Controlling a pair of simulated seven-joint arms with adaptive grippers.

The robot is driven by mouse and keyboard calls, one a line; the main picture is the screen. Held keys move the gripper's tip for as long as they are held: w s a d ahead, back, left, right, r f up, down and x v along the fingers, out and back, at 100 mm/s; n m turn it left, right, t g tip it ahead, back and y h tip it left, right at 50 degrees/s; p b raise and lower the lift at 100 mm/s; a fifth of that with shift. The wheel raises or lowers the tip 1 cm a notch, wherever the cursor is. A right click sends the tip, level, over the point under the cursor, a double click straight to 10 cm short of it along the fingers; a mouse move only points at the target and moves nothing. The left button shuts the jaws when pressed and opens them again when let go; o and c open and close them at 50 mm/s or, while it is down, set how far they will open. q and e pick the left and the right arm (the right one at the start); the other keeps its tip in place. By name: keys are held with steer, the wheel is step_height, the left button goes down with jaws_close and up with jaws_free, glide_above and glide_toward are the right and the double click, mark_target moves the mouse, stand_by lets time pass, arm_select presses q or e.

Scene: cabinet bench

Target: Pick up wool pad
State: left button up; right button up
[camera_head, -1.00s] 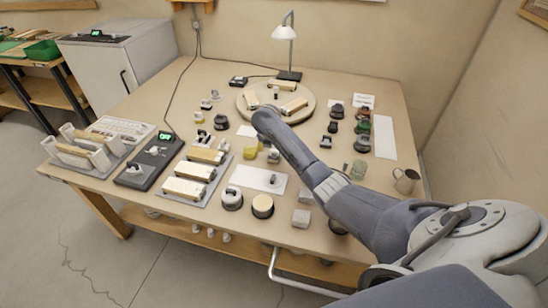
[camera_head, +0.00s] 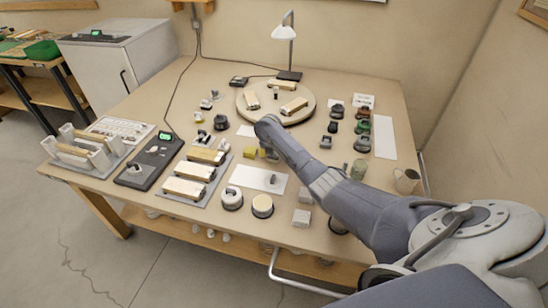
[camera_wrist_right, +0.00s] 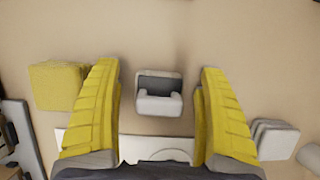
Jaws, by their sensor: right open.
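I cannot tell for certain which thing is the wool pad; a round pad with a fuzzy cream top (camera_head: 262,206) stands near the front edge of the bench in the head view. My right gripper (camera_wrist_right: 158,100) is open, with its two yellow fingers pointing down over the bench. A small grey-and-white block with a notch (camera_wrist_right: 159,93) lies between the fingers in the wrist view, with gaps on both sides. A yellow sponge-like block (camera_wrist_right: 58,86) lies left of the fingers. In the head view my right arm partly hides this spot. My left gripper is not in view.
Grey blocks (camera_wrist_right: 274,139) lie just right of the right finger. A white sheet (camera_head: 245,178) lies in front of the gripper. A round turntable (camera_head: 250,113) with wooden pieces stands behind. Dark knob-like tools (camera_head: 362,143) and a mug (camera_head: 407,181) stand to the right.

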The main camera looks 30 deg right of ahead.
steer(key=c, duration=1.3)
steer(key=shift+o, duration=0.2)
step_height(320, 180, up, 20)
steer(key=o, duration=0.5)
steer(key=shift+r, duration=0.1)
steer(key=c, duration=0.5)
